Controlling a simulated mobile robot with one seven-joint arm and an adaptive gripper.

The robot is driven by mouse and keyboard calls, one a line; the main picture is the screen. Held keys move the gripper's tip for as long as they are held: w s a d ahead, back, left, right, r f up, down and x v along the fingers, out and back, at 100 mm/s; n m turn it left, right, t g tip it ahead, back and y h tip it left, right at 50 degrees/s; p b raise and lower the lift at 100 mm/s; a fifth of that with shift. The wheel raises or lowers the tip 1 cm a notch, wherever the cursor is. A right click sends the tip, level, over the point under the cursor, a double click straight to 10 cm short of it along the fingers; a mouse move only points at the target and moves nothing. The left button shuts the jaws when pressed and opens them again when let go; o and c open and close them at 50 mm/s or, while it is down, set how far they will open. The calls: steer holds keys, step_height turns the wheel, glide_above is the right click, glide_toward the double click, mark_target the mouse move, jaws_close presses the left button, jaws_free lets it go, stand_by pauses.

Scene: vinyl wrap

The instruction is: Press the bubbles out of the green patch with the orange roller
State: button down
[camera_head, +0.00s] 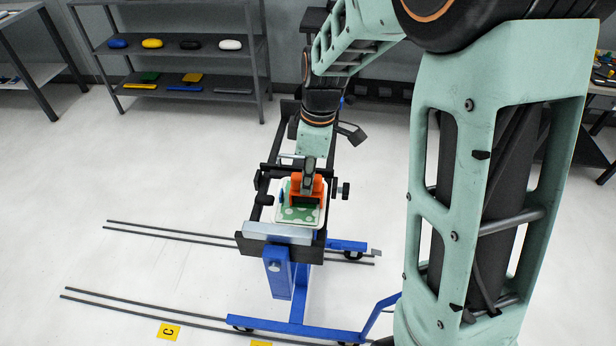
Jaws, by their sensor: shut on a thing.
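The green patch (298,214) lies on a white panel (283,218) held in a dark frame on a blue stand. Several pale bubble spots show on its near part. The orange roller (296,188) is over the far part of the patch and hides it. My gripper (308,178) is above the roller, shut on its upper part. I cannot tell whether the roller touches the patch or is just above it.
The blue wheeled stand (280,277) carries the dark frame, with clamps and knobs at its sides. Dark rails (150,300) run along the floor. A grey shelf (180,50) with coloured items stands at the back left.

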steer(key=shift+s+a, duration=0.2)
steer(key=shift+s, duration=0.85)
steer(key=shift+s+a+b, duration=0.2)
steer(key=shift+s+b, duration=0.15)
steer(key=shift+s, duration=0.75)
steer(key=shift+s, duration=0.35)
step_height(320, 180, up, 7)
steer(key=p, duration=0.5)
steer(key=shift+a, duration=0.1)
